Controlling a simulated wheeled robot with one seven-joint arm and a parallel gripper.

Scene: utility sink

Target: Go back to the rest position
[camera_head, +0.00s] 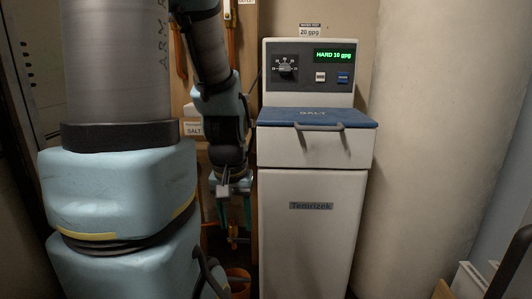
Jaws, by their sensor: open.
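My gripper (233,212) hangs down at the end of my arm, left of the water softener, with its fingers pointing at the floor. It is open, and I see nothing held between the fingers. The water softener (312,230) is a white cabinet labelled "Temrizek". Its blue salt lid (318,117) with a grey handle looks closed. Its display (335,56) reads "HARD 16 gpg", beside a dial (285,66) and two small buttons. My gripper is apart from the cabinet front.
An orange bucket (238,280) stands on the floor below my gripper, partly hidden. Orange-handled tools hang on the wooden wall behind my arm. A label above the softener (310,31) reads "20 gpg". A large pale cylinder (427,150) stands close on the right.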

